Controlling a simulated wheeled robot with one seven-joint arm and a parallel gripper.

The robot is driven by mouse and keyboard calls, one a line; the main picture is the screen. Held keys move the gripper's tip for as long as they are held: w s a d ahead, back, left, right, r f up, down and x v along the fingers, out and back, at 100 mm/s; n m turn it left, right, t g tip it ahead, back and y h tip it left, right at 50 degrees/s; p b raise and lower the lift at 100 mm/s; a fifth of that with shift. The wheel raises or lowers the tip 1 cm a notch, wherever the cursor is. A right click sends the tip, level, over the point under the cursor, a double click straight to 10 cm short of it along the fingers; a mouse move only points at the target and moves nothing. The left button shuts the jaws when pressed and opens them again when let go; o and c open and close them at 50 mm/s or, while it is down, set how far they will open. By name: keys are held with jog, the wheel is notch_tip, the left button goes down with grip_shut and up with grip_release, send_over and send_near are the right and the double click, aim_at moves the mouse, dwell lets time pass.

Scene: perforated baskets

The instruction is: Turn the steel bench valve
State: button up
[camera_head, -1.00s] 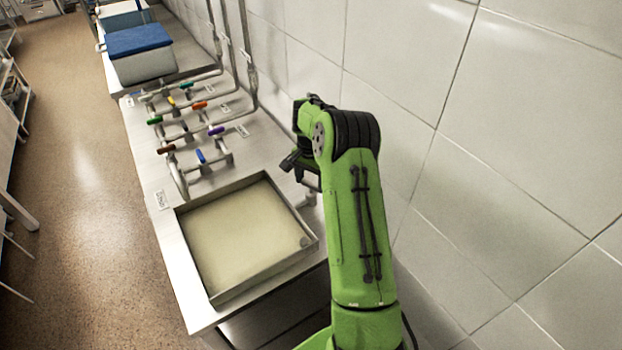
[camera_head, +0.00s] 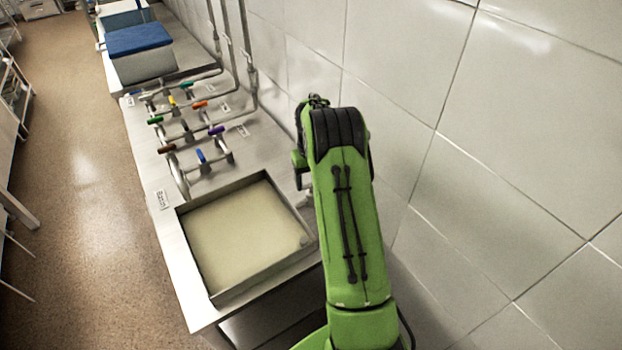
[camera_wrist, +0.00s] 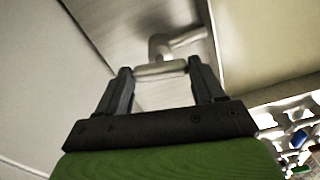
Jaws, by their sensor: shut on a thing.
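The steel bench valve shows in the wrist view as a pale metal bar handle (camera_wrist: 160,69) on a bent pipe (camera_wrist: 166,43). My gripper (camera_wrist: 160,72) has one finger at each end of the bar and is shut on it. In the head view my green arm hides the gripper and most of the valve. Only a small pale metal part shows beside the arm, near the right edge of the basin (camera_head: 262,277).
The shallow basin is set in a steel bench (camera_head: 165,225) along a tiled wall (camera_head: 480,180). Several valves with coloured handles stand on pipes (camera_head: 182,190) beyond it. A box with a blue lid (camera_head: 138,40) stands farther back. The floor at left is clear.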

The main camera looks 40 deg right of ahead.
jog(key=shift+n, duration=1.2)
jog(key=shift+w, duration=0.1)
jog(key=o, duration=1)
jog(key=shift+o, duration=0.2)
notch_tip(320, 180, up, 16)
jog(key=p, duration=0.1)
jog(key=shift+p, duration=0.35)
jog(key=shift+a, duration=0.1)
